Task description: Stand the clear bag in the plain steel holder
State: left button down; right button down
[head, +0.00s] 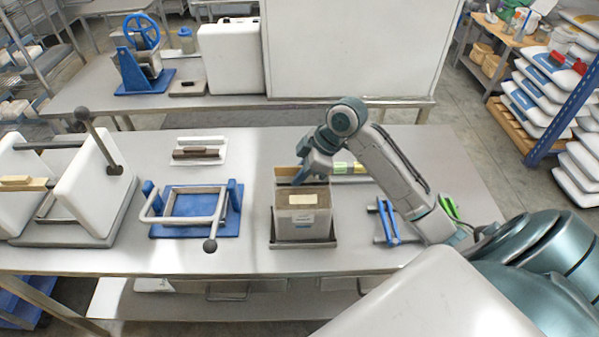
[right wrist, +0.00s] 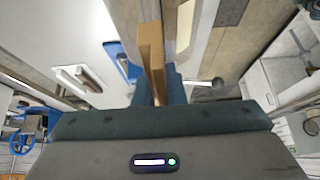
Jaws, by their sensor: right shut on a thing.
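The clear bag (head: 302,222) is boxy and greyish, with brown fill and a pale label on top. It looks upright in the plain steel holder (head: 303,243), a low grey tray on the steel table; whether it rests on the tray's floor is hidden. My right gripper (head: 298,180) is at the bag's far top edge, shut on a thin tan upright flap that appears to be part of the bag. In the right wrist view this tan strip (right wrist: 151,50) stands between the dark fingers (right wrist: 157,88). My left gripper is not in view.
Left of the holder is a blue-based steel frame (head: 195,210) with a dark-knobbed lever. Farther left is a white-walled stand (head: 85,185). A blue-handled tool (head: 387,222) lies right of the holder, near my right arm. A white tray (head: 199,151) lies behind.

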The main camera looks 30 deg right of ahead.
jog(key=shift+f, duration=0.45)
dwell(0.4)
jog(key=c, duration=1.4)
grip_release()
jog(key=shift+s, duration=0.1)
jog(key=b+v, duration=0.3)
jog(key=v, duration=0.6)
jog(key=shift+v, duration=0.95)
jog(key=shift+a, duration=0.1)
